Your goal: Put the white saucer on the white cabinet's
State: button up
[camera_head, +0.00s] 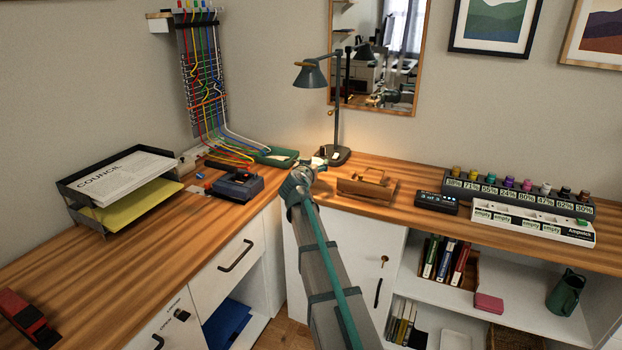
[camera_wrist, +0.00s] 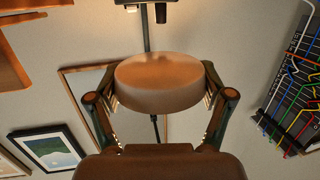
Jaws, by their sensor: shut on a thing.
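My gripper (camera_head: 311,167) is over the back corner of the wooden desk, in front of the lamp base in the head view. In the wrist view my gripper (camera_wrist: 162,98) is shut on a round, pale, thick disc, which I take as the white saucer (camera_wrist: 158,82). Its sides are between the two fingers, and warm light tints it orange. In the head view the saucer is small and mostly hidden by my gripper. A white cabinet (camera_head: 345,248) with a closed door, a key and a dark handle stands under the desk, partly hidden behind my arm.
A desk lamp (camera_head: 337,110) stands close behind my gripper. A wooden holder (camera_head: 368,188) is to its right and a dark blue device (camera_head: 236,186) to its left. White drawers (camera_head: 234,262) are at left. An open shelf (camera_head: 500,295) holds books and a green jug (camera_head: 566,293).

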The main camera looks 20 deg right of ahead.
jog(key=w+f, duration=0.1)
jog(key=w+d+f, duration=0.1)
jog(key=f, duration=0.1)
jog(key=shift+w+f, duration=0.1)
jog(key=shift+w, duration=0.2)
jog(key=shift+w+f, duration=0.1)
jog(key=shift+f, duration=1.65)
jog(key=shift+f+b, duration=0.2)
jog(key=shift+b, duration=0.35)
jog(key=o, duration=1.1)
jog(key=shift+r, duration=0.1)
